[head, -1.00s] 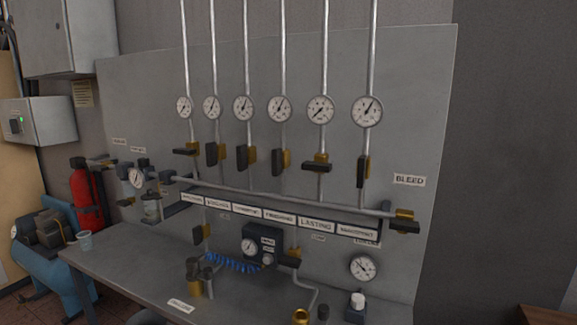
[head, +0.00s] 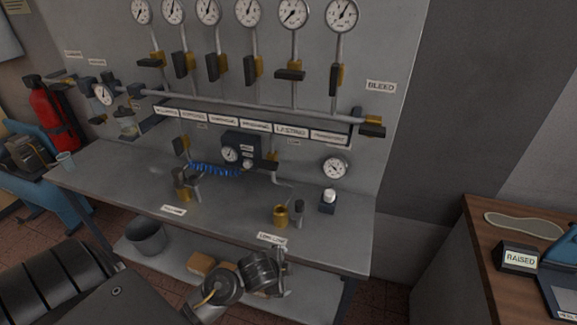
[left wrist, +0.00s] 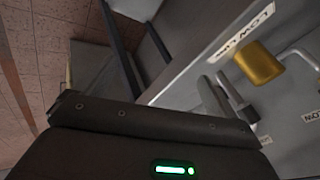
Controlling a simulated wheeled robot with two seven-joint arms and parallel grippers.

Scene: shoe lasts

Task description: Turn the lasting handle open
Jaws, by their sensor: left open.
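The LASTING label (head: 291,131) is on the strip below the manifold pipe. Above it, on the fifth pipe from the left, the lasting handle (head: 290,75) is a black lever lying crosswise to its pipe, on a brass valve. The gauge (head: 293,13) is higher on that pipe. My left gripper (head: 281,256) is low at the bench's front edge, well below the handle and apart from it. It is open and empty. Its grey fingers show in the left wrist view (left wrist: 215,82), near a brass fitting (left wrist: 258,63). My right gripper is not in view.
Neighbouring black levers hang along their pipes; the leftmost (head: 151,62) lies crosswise. The bench (head: 120,170) carries a brass cup (head: 281,216), a blue coiled hose (head: 215,170) and a white-capped bottle (head: 328,201). A wooden table (head: 482,245) stands at right.

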